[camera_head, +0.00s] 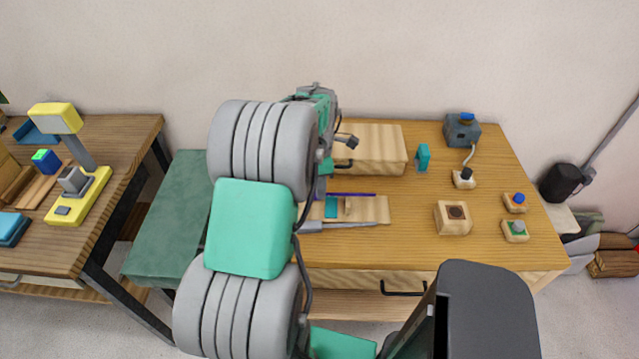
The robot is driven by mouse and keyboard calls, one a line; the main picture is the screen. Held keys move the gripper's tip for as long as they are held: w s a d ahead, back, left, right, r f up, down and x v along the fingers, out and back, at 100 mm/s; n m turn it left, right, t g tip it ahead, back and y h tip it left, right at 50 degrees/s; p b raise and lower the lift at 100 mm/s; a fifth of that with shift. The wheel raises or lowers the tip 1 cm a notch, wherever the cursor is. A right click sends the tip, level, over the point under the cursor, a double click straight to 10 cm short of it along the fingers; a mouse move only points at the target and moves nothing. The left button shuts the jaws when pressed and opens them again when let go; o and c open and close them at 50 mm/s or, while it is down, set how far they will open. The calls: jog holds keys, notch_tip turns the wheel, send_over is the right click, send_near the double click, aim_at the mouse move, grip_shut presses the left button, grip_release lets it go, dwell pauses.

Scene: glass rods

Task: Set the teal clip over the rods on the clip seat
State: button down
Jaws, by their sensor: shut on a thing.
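A small upright teal piece (423,157), which looks like the teal clip, stands on the right of the wooden table, beside the light wooden box. A flat teal patch (331,207) shows on a low pale wooden board (370,209) in the middle; I cannot tell whether it is the clip seat. A thin purple rod (350,194) lies along the board's far edge. A long grey shape (350,224) lies along its near edge. My gripper (320,187) is at the board's left end, mostly hidden by my arm. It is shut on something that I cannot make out.
A light wooden box (378,150) stands behind the board. The tabletop between board and block is clear.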

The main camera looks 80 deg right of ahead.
jog(key=shift+f+b, duration=0.3)
jog(key=shift+f, duration=0.1)
jog(key=c, duration=1)
grip_release()
jog(key=shift+c, duration=0.2)
